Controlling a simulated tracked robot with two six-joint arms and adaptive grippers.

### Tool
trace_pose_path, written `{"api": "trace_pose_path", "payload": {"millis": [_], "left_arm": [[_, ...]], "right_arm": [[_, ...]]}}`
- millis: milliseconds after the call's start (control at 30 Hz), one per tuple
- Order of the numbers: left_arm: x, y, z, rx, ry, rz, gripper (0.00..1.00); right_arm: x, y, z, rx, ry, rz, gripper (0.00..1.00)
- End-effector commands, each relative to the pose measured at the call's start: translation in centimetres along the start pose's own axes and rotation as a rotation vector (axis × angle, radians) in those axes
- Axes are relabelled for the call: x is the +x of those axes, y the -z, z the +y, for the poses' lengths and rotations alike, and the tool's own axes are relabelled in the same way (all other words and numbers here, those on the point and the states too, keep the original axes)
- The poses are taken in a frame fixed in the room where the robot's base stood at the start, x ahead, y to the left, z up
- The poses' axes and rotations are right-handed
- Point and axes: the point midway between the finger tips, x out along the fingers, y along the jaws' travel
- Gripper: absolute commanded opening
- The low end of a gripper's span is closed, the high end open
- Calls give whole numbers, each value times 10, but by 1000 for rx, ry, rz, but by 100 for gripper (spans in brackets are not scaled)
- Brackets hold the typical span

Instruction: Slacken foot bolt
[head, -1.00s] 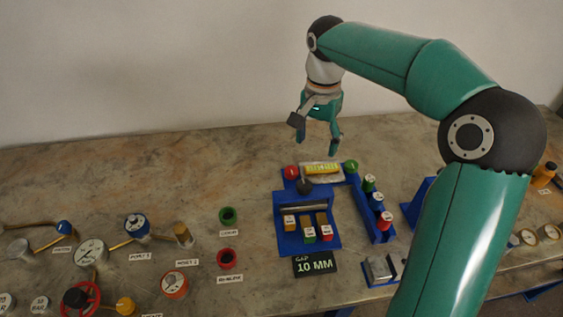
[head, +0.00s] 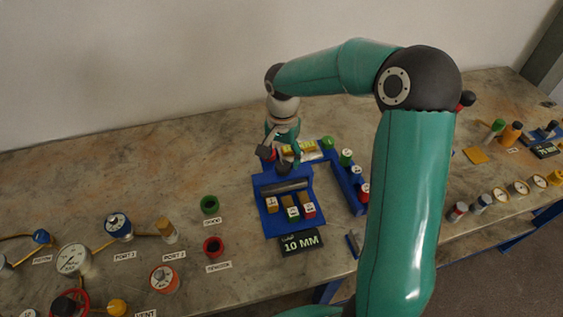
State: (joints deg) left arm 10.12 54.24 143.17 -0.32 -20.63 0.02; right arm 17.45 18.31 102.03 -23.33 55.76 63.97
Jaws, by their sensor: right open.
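My right gripper (head: 281,158) is open, with its fingers pointing down over the back of a blue fixture (head: 268,222). Nothing shows between its fingers. A dark round knob (head: 283,169) on the fixture is just below and partly hidden by it. A yellow labelled block (head: 302,147) on a pale plate lies just right of the fingers, beside a green knob (head: 327,142). A red knob at the fixture's back left is mostly covered by the gripper. I cannot tell which part is the foot bolt, or whether the fingers touch anything. My left gripper is not in view.
A sign reading 10 MM (head: 301,242) stands before the fixture. Labelled cylinders, green (head: 346,157) and red (head: 363,192), line its right arm. Green (head: 209,205) and red (head: 213,247) cups, gauges and pipes are at left. The back left bench is clear.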

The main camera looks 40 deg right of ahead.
Motion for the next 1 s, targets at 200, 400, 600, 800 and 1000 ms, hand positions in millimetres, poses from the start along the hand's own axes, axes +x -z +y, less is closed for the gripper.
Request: {"api": "trace_pose_path", "payload": {"millis": [200,400,600,800,1000], "left_arm": [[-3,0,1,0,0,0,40],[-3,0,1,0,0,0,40],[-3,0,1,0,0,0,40],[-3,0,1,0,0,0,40],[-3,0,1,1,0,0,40]], "right_arm": [[25,0,1,2,-1,-1,70],[31,0,1,2,1,1,70],[31,1,1,2,1,0,68],[31,1,1,2,1,0,35],[31,-3,-2,-1,3,0,9]]}}
